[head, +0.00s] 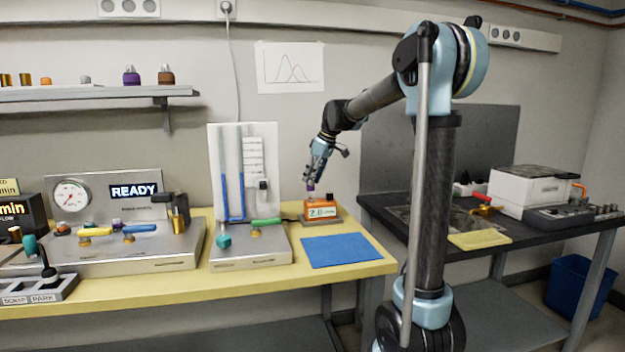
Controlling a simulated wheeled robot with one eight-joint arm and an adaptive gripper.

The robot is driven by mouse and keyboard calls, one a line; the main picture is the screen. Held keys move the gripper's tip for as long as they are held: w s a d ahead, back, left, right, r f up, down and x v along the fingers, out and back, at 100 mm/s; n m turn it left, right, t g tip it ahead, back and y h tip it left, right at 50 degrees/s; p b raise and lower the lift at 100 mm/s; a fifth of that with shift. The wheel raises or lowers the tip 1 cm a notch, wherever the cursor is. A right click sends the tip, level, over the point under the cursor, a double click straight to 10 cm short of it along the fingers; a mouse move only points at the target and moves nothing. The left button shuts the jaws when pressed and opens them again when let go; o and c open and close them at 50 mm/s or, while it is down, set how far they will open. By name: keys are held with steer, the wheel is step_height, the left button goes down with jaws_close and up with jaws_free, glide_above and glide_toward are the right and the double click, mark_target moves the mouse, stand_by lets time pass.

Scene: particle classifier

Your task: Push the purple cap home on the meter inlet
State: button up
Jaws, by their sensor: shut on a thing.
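The meter (322,210) is a small orange box with a lit display, standing near the back right of the yellow bench. My gripper (313,180) points down just above the left part of its top. It is shut on the small purple cap (310,187), which shows below the fingertips. The cap is over the meter's inlet side; at this size I cannot tell whether it touches the inlet or how deep it sits. The inlet itself is hidden. A dark knob stands on the meter's top, right of the cap.
A blue mat (342,250) lies clear in front of the meter. Left of it stand a manometer board (260,170) and a steel panel with a green-handled valve (266,222). A dark bench (375,203) with a white instrument (530,188) is at right.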

steer(key=shift+f, duration=1.65)
steer(key=o, duration=1)
steer(key=shift+o, duration=0.2)
steer(key=v, duration=1.1)
steer(key=shift+d+r, duration=0.25)
steer(key=shift+r, duration=0.1)
